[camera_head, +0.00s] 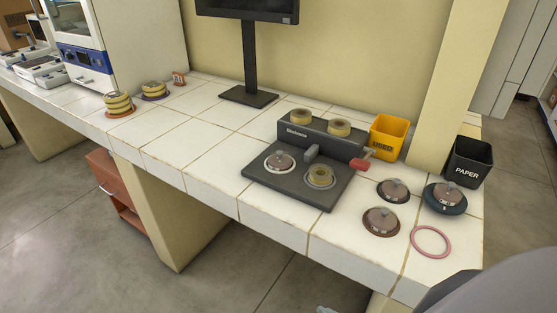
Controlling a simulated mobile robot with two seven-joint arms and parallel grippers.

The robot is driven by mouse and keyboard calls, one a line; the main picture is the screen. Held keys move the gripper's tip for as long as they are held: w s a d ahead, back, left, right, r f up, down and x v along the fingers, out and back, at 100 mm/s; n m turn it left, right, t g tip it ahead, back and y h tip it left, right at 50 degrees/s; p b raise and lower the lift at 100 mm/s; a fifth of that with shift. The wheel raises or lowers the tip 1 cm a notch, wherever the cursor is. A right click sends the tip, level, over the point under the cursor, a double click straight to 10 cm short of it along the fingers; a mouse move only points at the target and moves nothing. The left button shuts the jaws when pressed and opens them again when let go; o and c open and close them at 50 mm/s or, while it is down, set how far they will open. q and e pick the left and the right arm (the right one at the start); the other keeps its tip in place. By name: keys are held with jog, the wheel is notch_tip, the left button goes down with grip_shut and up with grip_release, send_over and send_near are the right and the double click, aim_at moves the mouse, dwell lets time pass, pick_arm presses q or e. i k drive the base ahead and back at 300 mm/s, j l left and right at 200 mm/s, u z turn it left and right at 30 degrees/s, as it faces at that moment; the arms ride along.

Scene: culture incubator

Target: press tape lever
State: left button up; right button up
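A dark grey tape device (290,197) sits on the white tiled bench, right of the picture's middle. Its raised back block (310,142) carries two yellow tape rolls (300,116) (339,127). A lever with a red end (361,164) sticks out at the block's right end. I see neither gripper in this view.
A yellow USED bin (387,139) stands close behind the red lever end. A black PAPER bin (468,163), several brown lidded discs (381,221) and a pink ring (430,241) are to the right. A monitor stand (249,70) is behind.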

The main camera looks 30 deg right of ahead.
aim_at(363, 165)
jog(key=z, duration=1.4)
jog(key=k+j+z, duration=0.15)
jog(key=z, duration=0.2)
